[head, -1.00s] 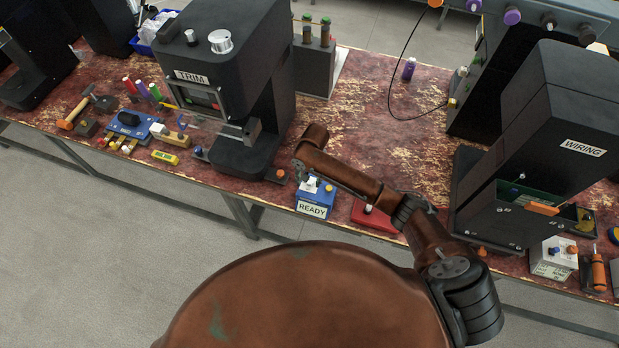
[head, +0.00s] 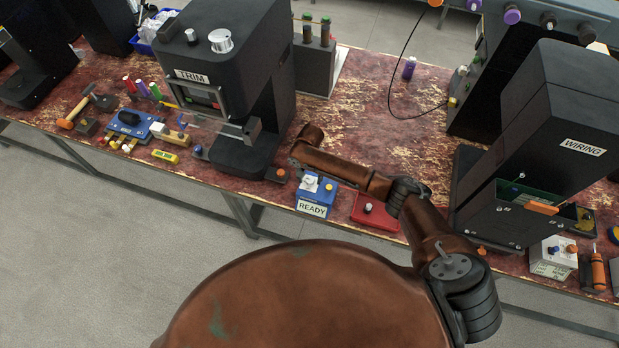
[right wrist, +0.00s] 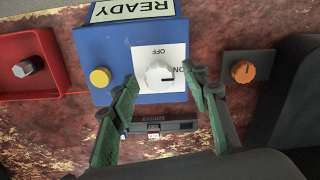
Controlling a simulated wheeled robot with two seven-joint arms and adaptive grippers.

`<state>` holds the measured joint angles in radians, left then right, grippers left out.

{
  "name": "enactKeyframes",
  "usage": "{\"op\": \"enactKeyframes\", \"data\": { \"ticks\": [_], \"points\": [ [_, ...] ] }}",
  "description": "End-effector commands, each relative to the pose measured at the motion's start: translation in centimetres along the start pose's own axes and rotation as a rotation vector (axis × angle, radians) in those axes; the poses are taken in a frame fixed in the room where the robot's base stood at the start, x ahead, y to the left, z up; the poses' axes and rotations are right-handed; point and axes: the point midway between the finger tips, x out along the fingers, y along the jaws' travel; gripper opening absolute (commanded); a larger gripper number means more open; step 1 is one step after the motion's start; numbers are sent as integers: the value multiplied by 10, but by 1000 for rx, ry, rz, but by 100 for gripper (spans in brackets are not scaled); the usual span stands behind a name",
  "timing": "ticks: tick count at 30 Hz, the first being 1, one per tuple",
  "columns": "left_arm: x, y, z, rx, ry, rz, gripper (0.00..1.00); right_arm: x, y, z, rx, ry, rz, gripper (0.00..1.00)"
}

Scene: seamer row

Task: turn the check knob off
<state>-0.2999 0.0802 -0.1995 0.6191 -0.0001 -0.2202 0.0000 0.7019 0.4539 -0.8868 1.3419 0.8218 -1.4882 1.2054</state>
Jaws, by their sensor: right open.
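A blue box (head: 316,194) labelled READY stands at the table's front edge. On it is a white knob (right wrist: 160,77) on a white plate marked OFF and ON; its dark pointer mark faces the ON side in the right wrist view. The word "check" is not readable on it. My right gripper (right wrist: 163,76) is open, with one green finger on each side of the knob; whether they touch it I cannot tell. In the head view my right arm partly hides this gripper (head: 300,168). My left gripper is not in view.
A yellow button (right wrist: 100,77) sits beside the knob on the box. The TRIM machine (head: 240,90) and WIRING machine (head: 560,130) stand nearby.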

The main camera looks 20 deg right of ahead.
Motion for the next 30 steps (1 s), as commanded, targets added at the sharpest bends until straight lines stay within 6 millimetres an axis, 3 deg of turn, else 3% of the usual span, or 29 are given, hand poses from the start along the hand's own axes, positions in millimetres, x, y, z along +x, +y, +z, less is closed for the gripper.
{"op": "enactKeyframes", "data": {
  "ticks": [5, 23, 30],
  "points": [
    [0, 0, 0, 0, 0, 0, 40, 0, 0, 0, 0, 0, 0, 43],
    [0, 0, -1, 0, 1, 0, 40, 0, 0, 0, 0, 0, 0, 2],
    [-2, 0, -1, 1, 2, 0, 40, -1, 0, 0, -17, -1, 0, 2]
  ]
}}
